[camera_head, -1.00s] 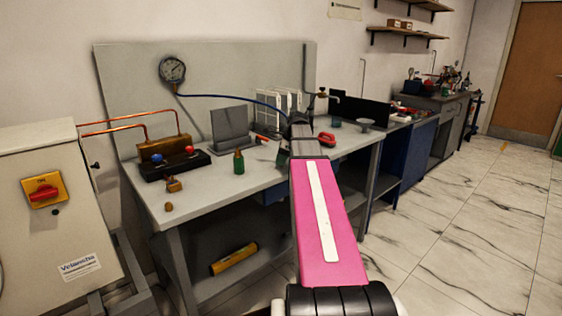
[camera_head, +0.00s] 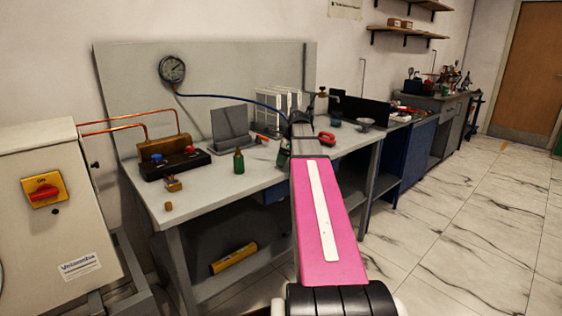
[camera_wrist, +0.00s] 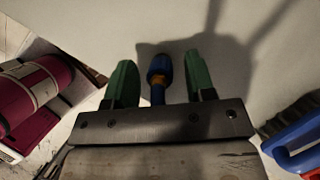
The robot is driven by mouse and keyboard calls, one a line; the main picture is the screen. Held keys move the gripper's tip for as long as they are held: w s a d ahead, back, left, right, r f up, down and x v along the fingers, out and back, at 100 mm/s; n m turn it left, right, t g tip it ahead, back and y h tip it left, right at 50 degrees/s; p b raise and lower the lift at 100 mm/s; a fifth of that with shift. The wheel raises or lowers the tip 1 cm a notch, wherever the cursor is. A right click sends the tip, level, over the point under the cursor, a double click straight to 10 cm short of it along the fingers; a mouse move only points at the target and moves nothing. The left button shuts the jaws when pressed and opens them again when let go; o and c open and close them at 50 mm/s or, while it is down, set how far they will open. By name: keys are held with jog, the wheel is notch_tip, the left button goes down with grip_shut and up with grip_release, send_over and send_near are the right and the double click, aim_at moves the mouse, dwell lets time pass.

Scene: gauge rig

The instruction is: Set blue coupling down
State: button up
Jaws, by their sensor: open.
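The blue coupling (camera_wrist: 158,72), with a brass-coloured middle band, shows in the wrist view on the pale bench top. It sits between the two green fingers of my gripper (camera_wrist: 160,77). The fingers are apart, with a visible gap on each side of the coupling. My gripper's palm hides the near end of the coupling. In the head view my arm hides most of the gripper, and I cannot make out the coupling there.
The bench's front left is mostly clear.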

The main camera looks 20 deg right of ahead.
jog(key=v, duration=1.1)
